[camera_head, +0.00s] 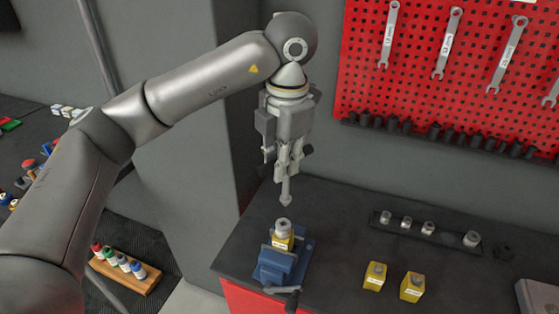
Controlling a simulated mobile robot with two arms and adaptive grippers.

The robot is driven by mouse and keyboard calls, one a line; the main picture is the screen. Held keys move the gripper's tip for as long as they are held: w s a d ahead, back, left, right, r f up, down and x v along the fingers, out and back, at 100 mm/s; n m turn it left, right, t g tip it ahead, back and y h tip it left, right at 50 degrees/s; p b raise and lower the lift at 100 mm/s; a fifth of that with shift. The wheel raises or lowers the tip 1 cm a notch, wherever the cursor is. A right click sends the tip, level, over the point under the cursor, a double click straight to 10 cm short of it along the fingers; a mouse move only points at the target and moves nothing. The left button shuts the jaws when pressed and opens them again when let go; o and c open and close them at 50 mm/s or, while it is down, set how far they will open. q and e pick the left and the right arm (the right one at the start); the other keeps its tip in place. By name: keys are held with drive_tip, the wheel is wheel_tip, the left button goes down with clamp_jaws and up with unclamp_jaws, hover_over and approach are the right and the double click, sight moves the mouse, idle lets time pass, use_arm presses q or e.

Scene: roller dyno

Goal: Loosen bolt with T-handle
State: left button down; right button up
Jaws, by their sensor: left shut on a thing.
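My left gripper (288,155) points straight down over the bench and is shut on the T-handle (286,188). The grip part of the T-handle is mostly hidden between the fingers. Its light shaft hangs down, roughly upright. A large grey bolt (283,226) sits on top of a yellow block (283,240) in the blue vise (282,262). The lower end of the T-handle is a little above the bolt, apparently apart from it. My right gripper is not in view.
The vise stands near the front left edge of the dark bench (340,215). Two yellow blocks (375,276) (412,286) stand to its right. Behind them is a dark rack (425,232) with several metal pieces. Wrenches hang on a red pegboard (450,90).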

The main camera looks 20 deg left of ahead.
use_arm(q)
drive_tip(key=shift+f+m, duration=0.2)
drive_tip(key=shift+m, duration=0.5)
drive_tip(key=shift+a+f+m, duration=0.15)
drive_tip(key=shift+a+m, duration=0.15)
drive_tip(key=shift+m, duration=0.9)
drive_tip(key=m, duration=0.4)
drive_tip(key=shift+w+a+f+h+p, duration=0.1)
drive_tip(key=shift+w+f+h+p, duration=0.2)
drive_tip(key=shift+f+p, duration=0.1)
drive_tip(key=f+m, duration=0.1)
drive_tip(key=m, duration=0.2)
drive_tip(key=f+m, duration=0.1)
drive_tip(key=m, duration=0.2)
drive_tip(key=f+m, duration=0.2)
drive_tip(key=m, duration=0.1)
drive_tip(key=shift+w+f+m+h, duration=0.1)
drive_tip(key=shift+w+m+h, duration=0.3)
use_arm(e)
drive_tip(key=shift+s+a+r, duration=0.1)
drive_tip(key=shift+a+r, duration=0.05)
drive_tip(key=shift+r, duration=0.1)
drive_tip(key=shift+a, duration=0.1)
use_arm(q)
drive_tip(key=shift+b, duration=0.45)
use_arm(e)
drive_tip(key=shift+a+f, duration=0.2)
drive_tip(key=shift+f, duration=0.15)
